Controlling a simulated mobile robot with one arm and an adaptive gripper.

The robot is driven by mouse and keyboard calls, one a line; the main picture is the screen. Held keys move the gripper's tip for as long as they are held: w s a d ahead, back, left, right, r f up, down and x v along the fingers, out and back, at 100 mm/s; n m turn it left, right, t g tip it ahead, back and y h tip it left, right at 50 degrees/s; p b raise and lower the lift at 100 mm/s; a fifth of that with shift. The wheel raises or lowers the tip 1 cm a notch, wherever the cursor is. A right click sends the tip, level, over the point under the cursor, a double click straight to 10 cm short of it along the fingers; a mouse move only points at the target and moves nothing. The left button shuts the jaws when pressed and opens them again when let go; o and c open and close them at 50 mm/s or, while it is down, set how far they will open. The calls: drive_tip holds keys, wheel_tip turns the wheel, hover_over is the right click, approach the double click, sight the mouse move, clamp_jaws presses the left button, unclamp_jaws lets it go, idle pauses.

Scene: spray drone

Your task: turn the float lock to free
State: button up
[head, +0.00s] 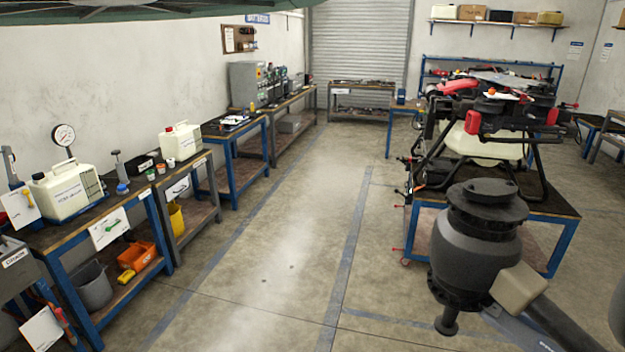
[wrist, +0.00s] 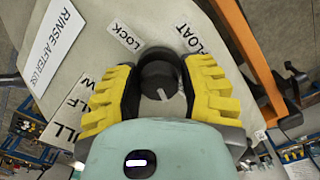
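The float lock is a round black knob (wrist: 159,76) with a short grey mark, on a pale surface in the wrist view. A LOCK label (wrist: 126,37) lies to its upper left and a FLOAT label (wrist: 192,39) to its upper right. The mark lies on the knob's near side; which label it stands for I cannot tell. My gripper (wrist: 160,90) has its yellow-backed fingers on both sides of the knob. Dark pads merge with the dark knob, so contact is unclear. In the head view the knob and gripper are not visible; the drone (head: 490,105) stands at right.
A RINSE AFTER USE label (wrist: 57,45) is on the pale surface. An orange bar (wrist: 250,55) runs close to the right finger. In the head view, the drone's blue-framed table (head: 555,232) stands at right, benches (head: 125,205) line the left wall, and the floor between is clear.

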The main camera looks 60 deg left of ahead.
drive_tip(key=o, duration=0.4)
drive_tip(key=shift+d+m, duration=0.1)
drive_tip(key=shift+m, duration=0.2)
drive_tip(key=m+p, duration=0.2)
drive_tip(key=m, duration=0.3)
drive_tip(key=shift+r, duration=0.15)
drive_tip(key=m+p, duration=0.2)
drive_tip(key=shift+r+m+p, duration=0.25)
drive_tip(key=shift+m+p, duration=0.05)
drive_tip(key=m+p, duration=0.1)
drive_tip(key=p, duration=0.2)
drive_tip(key=shift+m+p, duration=0.4)
drive_tip(key=p, duration=0.2)
drive_tip(key=shift+m+p, duration=0.3)
drive_tip(key=shift+m, duration=0.1)
drive_tip(key=m+p, duration=0.1)
drive_tip(key=p, duration=0.4)
